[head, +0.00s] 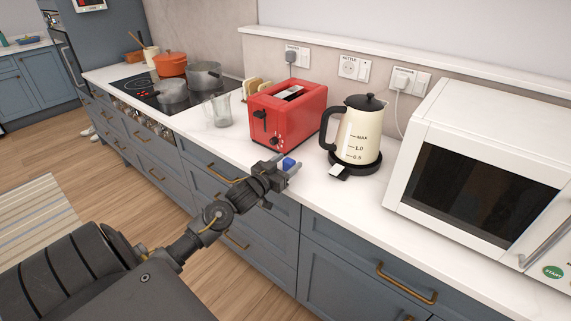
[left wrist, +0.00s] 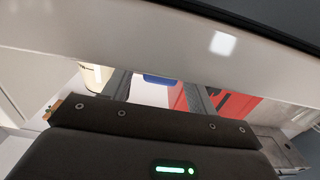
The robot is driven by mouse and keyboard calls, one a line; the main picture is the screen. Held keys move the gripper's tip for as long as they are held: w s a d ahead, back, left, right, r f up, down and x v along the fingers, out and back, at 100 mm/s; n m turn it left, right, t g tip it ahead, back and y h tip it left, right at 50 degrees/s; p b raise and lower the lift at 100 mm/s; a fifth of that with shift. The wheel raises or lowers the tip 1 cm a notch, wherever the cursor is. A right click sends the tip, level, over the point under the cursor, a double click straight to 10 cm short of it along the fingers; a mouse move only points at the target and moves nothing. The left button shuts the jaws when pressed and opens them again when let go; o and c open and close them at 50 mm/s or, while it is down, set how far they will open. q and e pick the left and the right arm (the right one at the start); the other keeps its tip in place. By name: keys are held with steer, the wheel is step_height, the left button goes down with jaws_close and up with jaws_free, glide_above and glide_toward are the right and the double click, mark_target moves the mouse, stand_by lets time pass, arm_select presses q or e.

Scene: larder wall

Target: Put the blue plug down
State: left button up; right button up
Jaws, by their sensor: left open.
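The blue plug (head: 288,163) is small and sits at the tip of my left gripper (head: 285,170), by the front edge of the white counter. In the left wrist view, part of the blue plug (left wrist: 158,79) shows between my two spread fingers (left wrist: 158,92), with white surface below it. The left gripper is open. I cannot tell whether the plug touches a finger or the counter; the gripper hides part of it. My right gripper is not in view.
A red toaster (head: 287,114) stands just behind the gripper. A cream kettle (head: 356,135) on a black base stands to its right, then a white microwave (head: 480,175). A glass jug (head: 218,110) stands left. Wall sockets (head: 353,69) are behind. Bare counter (head: 320,195) lies in front of the kettle.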

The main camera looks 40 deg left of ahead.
arm_select(q)
steer(key=shift+r, duration=0.2)
steer(key=s+b, duration=0.1)
steer(key=s, duration=1.1)
steer(key=shift+d+r, duration=0.15)
steer(key=shift+r, duration=0.25)
step_height(320, 180, down, 24)
steer(key=s+a+r+n+g+y, duration=0.1)
steer(key=s+a+g+y, duration=0.15)
steer(key=g, duration=0.25)
steer(key=s+d+f+g, duration=0.15)
steer(key=s+f, duration=0.25)
steer(key=f, duration=0.5)
steer(key=s+d+f+g, duration=0.1)
steer(key=s+f+g, duration=0.15)
steer(key=f, duration=0.55)
steer(key=s+d+f+m+g+h, duration=0.1)
steer(key=s+d+f+g, duration=0.1)
steer(key=s+d+f, duration=0.4)
steer(key=s+d+f+m+g+h, duration=0.1)
steer(key=s+d+f+g, duration=0.2)
steer(key=s+f, duration=0.6)
steer(key=s+d+f+m+g+h, duration=0.1)
steer(key=s+d+f+g, duration=0.2)
steer(key=s, duration=1.4)
steer(key=d+f, duration=0.4)
steer(key=d, duration=0.1)
steer(key=shift+d+f+m, duration=0.15)
steer(key=shift+d+m, duration=0.2)
steer(key=shift+m, duration=0.05)
